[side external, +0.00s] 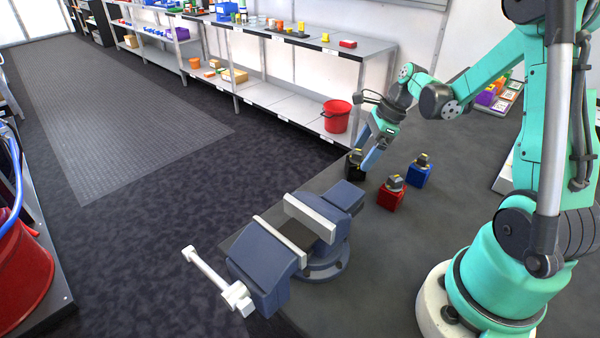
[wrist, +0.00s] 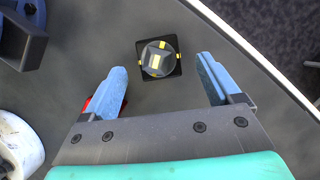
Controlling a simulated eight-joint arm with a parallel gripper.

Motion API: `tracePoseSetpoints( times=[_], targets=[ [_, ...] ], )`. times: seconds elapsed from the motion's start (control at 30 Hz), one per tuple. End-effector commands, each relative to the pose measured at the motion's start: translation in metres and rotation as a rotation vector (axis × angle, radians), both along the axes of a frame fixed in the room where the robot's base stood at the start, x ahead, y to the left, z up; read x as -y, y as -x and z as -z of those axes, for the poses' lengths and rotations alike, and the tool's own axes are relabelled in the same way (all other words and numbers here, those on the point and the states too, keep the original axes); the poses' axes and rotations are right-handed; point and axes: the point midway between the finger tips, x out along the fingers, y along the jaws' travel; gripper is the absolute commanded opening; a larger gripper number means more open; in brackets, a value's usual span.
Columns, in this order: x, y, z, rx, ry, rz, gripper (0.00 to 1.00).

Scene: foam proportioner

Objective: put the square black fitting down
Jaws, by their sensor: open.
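The square black fitting (side external: 354,164) stands upright on the grey table near its far edge. In the wrist view the black fitting (wrist: 158,58) shows from above as a black square with a round grey top and yellow marks. My gripper (side external: 366,158) is open, with blue fingers beside and above the fitting. In the wrist view the fitting lies between the lines of my two fingertips (wrist: 161,72), a little beyond them, with clear gaps on both sides. Nothing is held.
A red fitting (side external: 391,195) and a blue fitting (side external: 418,173) stand nearby on the table. A blue-grey vise (side external: 290,245) sits at the table's left edge. A red bucket (side external: 336,116) and shelves stand beyond. Bare table (side external: 455,190) lies right of the fittings.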

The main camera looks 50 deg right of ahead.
Motion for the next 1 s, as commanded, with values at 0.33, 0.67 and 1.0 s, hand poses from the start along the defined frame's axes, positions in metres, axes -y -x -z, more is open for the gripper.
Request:
tracePoseSetpoints(
  times=[0.33,0.67,1.0],
  targets=[
    [0.018,0.018,-0.060,-0.001,-0.001,0.002,0.84],
    [-0.002,0.017,-0.082,0.052,0.106,-0.204,0.84],
    [-0.120,0.023,-0.096,0.365,0.802,-1.510,0.84]
  ],
)
